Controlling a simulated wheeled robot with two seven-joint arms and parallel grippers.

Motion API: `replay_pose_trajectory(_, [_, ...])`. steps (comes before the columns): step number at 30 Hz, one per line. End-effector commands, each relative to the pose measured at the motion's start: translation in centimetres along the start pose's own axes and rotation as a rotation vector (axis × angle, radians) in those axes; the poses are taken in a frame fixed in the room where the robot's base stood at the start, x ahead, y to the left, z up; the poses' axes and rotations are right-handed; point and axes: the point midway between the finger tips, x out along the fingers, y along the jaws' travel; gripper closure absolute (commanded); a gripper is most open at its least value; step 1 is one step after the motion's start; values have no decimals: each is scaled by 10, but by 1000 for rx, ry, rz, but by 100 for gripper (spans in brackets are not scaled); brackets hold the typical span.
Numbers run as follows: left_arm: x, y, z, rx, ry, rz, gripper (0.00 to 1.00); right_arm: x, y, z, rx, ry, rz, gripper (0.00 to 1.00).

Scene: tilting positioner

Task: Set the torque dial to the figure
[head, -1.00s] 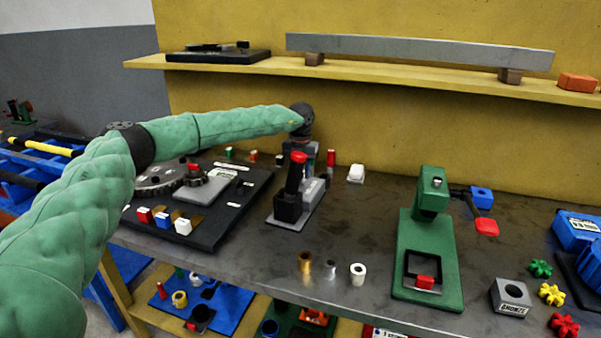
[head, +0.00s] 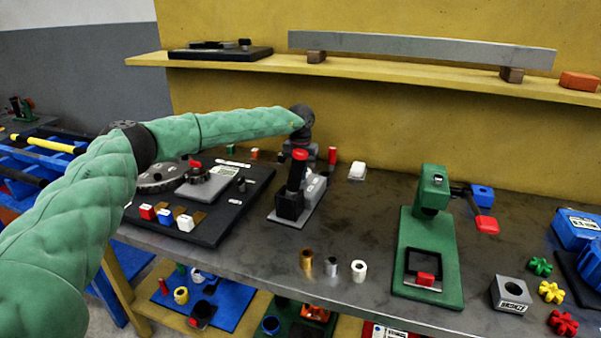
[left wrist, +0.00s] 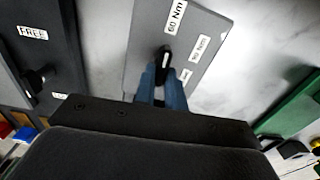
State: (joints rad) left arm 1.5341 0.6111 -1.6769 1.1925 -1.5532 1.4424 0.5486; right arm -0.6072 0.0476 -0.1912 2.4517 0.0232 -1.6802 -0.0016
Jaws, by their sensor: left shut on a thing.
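The torque dial is a small black knob with a white line (left wrist: 166,56) on a grey plate (left wrist: 143,48), in the left wrist view. The line points up the picture, roughly toward the "60 Nm" label (left wrist: 175,16). Two more Nm labels (left wrist: 198,47) sit to the right; their figures are hard to read. My left gripper (left wrist: 163,78) is shut on the knob, its blue-grey fingers around its near part. In the head view my left wrist (head: 303,118) is above the grey device with the red-topped black lever (head: 294,188), and the fingertips are hidden. My right gripper is not shown.
A black board (head: 215,228) with a gear and colored blocks lies left. A green press (head: 430,245) stands right. Small cylinders (head: 332,268) stand near the front edge. A shelf (head: 400,81) with a metal bar runs behind. The bench between device and press is mostly clear.

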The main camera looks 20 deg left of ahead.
Motion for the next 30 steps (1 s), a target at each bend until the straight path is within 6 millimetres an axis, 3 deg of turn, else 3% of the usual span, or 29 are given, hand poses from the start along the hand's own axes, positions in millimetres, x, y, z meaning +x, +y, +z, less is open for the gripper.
replay_pose_trajectory(30, [1,-6,0,134,0,-5,100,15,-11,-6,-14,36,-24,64])
